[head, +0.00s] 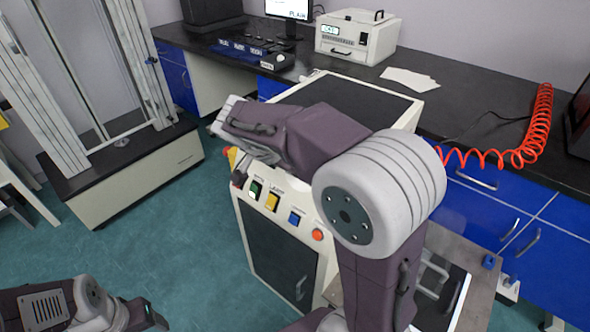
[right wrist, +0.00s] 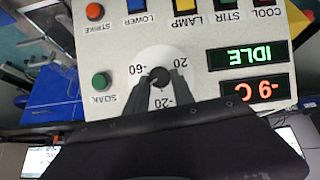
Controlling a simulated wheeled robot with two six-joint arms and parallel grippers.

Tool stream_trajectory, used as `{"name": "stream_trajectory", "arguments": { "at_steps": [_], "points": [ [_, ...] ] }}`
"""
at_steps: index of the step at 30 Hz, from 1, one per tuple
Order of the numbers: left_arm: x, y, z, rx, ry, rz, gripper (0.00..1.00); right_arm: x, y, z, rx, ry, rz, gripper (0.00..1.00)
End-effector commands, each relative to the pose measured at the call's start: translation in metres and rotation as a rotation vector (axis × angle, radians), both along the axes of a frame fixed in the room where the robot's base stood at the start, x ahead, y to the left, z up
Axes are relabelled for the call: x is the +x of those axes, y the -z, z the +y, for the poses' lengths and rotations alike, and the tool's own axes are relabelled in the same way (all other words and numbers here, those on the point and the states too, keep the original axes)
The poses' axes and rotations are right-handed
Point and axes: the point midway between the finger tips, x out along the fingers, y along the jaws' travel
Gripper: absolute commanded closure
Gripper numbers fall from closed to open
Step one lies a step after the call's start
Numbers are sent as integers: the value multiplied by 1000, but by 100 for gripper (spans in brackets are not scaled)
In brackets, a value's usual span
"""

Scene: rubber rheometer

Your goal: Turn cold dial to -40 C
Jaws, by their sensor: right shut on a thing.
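The cold dial (right wrist: 160,77) is a small dark knob on a white disc. It is upside down in the right wrist view, with marks -60, -20 and 20 around it. My right gripper (right wrist: 158,80) is shut on the knob, one dark finger on each side. The knob's pointer is hidden. A red readout (right wrist: 252,91) shows -9 C and a green readout (right wrist: 251,56) shows IDLE. In the head view my right arm covers the dial. My left arm's end (head: 145,315) is low at the left, away from the machine; its fingers are not clear.
The panel has a green SOAK button (right wrist: 101,81), an orange STRIKE button (right wrist: 95,11), a blue LOWER button (right wrist: 136,5) and a yellow LAMP switch (right wrist: 184,4) close to the dial. A black-topped bench (head: 480,125) stands behind the machine.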

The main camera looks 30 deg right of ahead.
Motion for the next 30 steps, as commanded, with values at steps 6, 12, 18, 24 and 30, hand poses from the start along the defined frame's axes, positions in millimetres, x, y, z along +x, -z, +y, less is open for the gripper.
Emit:
{"name": "stream_trajectory", "arguments": {
  "at_steps": [6, 12, 18, 24, 30],
  "points": [
    [0, 0, 0, 0, 0, 0, 33, -1, 1, 0, 3, 1, 3, 100],
    [0, 0, 0, 0, 0, 0, 33, -1, 1, 0, 2, 1, 3, 49],
    [0, 0, 0, 0, 0, 0, 33, 0, 1, 0, 1, 1, 2, 49],
    [0, -7, 0, 0, 0, 0, 33, -2, -13, 7, 1, -2, -1, 49],
    [0, -23, 0, 0, 0, 0, 33, -13, -51, 32, 2, -3, 0, 49]
  ]
}}
